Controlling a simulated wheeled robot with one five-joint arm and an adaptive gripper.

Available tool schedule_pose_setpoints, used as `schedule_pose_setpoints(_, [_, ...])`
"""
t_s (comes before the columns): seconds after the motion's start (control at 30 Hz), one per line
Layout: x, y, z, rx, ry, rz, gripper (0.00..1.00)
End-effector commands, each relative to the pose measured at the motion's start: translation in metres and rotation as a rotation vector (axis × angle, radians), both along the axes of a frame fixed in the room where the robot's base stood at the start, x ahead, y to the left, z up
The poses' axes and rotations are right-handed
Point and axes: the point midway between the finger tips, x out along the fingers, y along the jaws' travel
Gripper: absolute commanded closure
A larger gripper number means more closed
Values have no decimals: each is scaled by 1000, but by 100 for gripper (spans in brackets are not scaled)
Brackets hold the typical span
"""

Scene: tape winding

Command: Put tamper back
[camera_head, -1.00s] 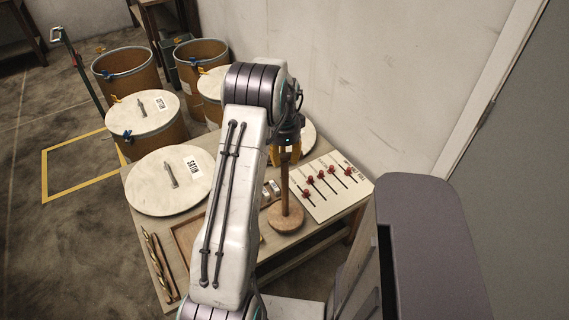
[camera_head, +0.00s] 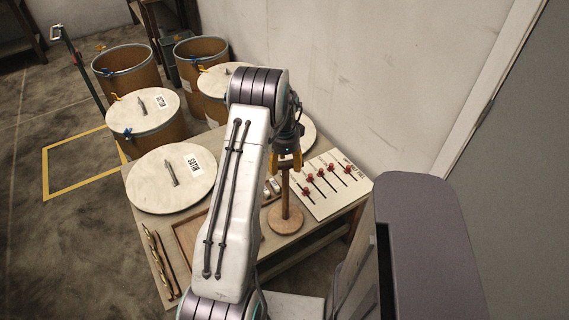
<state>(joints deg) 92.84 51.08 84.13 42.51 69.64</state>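The tamper (camera_head: 285,218) has a round wooden base and a thin upright wooden handle. It appears to stand upright on the workbench (camera_head: 325,234), right of the wooden tray. My gripper (camera_head: 286,165) is at the top of the handle, pointing down. Its two yellow fingers are spread to either side of the handle top, and it looks open. Whether a finger touches the handle cannot be told. My arm hides part of the bench to the left.
A board with red-handled tools (camera_head: 325,185) lies right of the tamper. Several fibre drums (camera_head: 125,75) stand behind. A wall (camera_head: 380,80) rises close behind the bench.

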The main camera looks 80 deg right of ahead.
Motion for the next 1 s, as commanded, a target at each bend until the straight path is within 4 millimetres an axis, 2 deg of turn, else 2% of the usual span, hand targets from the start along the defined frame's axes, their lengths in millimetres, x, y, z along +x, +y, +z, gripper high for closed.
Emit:
schedule_pose_setpoints(0.27, [0,0,7,-2,0,0,43])
schedule_pose_setpoints(0.57, [-1,0,42,-6,0,0,43])
schedule_pose_setpoints(0.8, [-1,2,84,-5,0,0,43])
schedule_pose_setpoints(1.0, [-1,4,108,-2,0,0,43])
